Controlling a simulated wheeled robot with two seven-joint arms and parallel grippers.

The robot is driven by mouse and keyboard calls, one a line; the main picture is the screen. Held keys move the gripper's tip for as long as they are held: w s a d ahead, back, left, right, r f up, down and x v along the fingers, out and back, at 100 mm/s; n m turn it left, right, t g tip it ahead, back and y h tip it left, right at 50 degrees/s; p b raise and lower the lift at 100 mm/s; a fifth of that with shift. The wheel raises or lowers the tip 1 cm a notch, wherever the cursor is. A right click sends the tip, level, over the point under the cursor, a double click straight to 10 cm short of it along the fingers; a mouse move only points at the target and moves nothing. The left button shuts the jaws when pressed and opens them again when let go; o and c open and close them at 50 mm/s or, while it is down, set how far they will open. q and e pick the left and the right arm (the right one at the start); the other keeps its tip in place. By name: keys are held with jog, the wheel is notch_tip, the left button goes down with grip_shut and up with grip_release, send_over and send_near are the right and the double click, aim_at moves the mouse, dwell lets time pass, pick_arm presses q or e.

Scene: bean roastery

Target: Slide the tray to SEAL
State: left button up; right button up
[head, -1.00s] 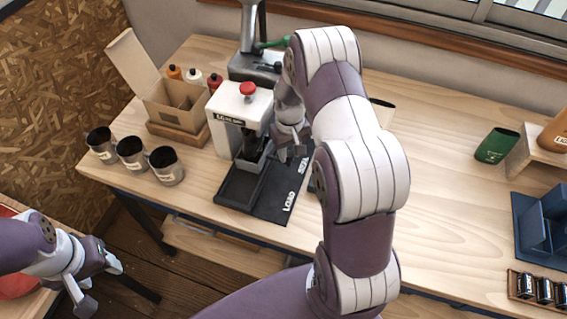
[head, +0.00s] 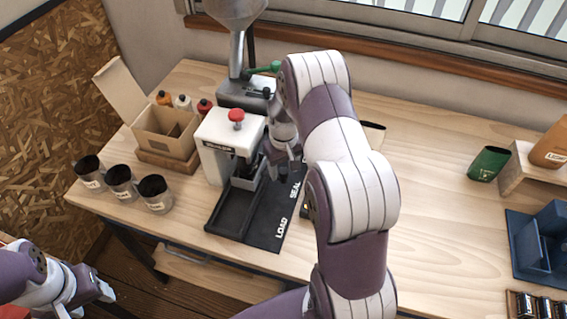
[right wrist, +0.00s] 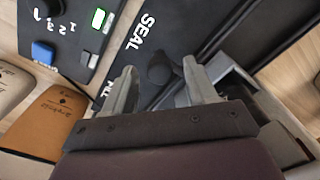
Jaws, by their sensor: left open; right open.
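The dark rectangular tray (head: 230,213) lies on the black mat (head: 263,238) beside the word LOAD, in front of the white sealing machine (head: 213,147) with a red knob. The word SEAL is further back on the mat; it also shows in the right wrist view (right wrist: 140,32). My right gripper (head: 278,172) is low over the mat, right of the machine. In the right wrist view it is open (right wrist: 160,78), with a dark round knob (right wrist: 158,70) between its fingers; I cannot tell whether they touch it. My left gripper (head: 97,296) is open and empty at lower left.
Several metal cups (head: 122,182) and an open cardboard box (head: 165,132) stand left of the machine. A steel hopper machine (head: 240,92) stands behind. A green pouch (head: 488,163) and a blue bin (head: 540,240) are at right. The middle right tabletop is clear.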

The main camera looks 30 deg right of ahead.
notch_tip(320, 180, up, 13)
jog(key=b, duration=0.2)
jog(key=shift+f, duration=0.2)
